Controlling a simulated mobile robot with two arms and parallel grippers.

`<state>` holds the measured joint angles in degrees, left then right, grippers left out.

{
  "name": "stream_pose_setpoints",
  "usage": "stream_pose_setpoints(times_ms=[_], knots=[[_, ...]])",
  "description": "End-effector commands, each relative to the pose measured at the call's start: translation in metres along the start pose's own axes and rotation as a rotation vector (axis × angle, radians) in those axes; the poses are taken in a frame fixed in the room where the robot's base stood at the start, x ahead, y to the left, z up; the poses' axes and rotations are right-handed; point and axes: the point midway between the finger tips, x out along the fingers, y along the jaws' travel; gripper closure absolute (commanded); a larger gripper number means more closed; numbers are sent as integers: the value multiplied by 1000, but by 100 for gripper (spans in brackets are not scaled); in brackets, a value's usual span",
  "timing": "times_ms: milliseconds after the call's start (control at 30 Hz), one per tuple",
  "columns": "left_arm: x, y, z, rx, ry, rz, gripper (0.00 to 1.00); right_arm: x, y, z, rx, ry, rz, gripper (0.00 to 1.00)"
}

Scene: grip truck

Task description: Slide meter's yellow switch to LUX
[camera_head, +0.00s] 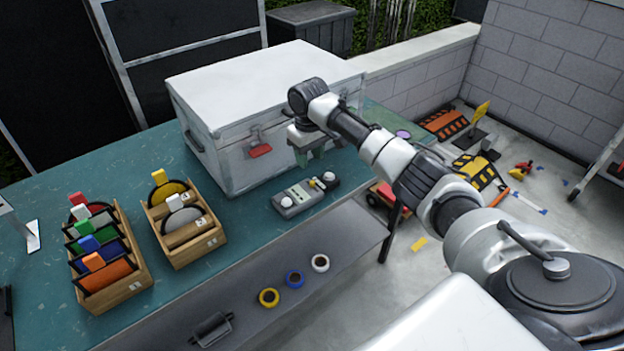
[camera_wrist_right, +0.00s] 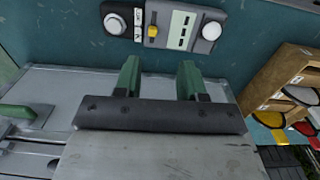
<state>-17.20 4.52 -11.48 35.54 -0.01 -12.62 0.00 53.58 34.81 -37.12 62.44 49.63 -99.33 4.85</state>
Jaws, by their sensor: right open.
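The grey meter (camera_head: 297,200) lies on the teal table in front of the white case, with a white dome at each end. It also shows at the top of the right wrist view (camera_wrist_right: 183,30). Its yellow switch (camera_head: 313,184) sits by the dark section and shows more closely in the wrist view (camera_wrist_right: 153,32). Small labels beside the switch are too small to read surely. My right gripper (camera_head: 318,157) is open and empty, its green fingers (camera_wrist_right: 159,72) apart from the meter, behind and above it near the case. My left gripper is out of view.
The large white case (camera_head: 265,95) stands right behind the meter. Wooden boxes of coloured discs (camera_head: 118,288) (camera_head: 205,245) stand at the left. Tape rolls (camera_head: 294,279) lie on the lower shelf. Bare table (camera_head: 245,225) lies between the meter and the boxes.

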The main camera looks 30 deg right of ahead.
Motion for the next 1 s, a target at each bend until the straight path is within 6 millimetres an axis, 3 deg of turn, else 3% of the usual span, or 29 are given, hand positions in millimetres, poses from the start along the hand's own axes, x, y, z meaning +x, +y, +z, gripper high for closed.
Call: stream_pose_setpoints(times_ms=[167,700,1000], knots=[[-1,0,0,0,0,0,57,-8,13,-4,33,-3,-7,60],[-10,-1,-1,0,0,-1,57,81,11,-4,32,-3,-7,60],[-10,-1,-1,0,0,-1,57,97,11,-4,32,-1,-6,60]])
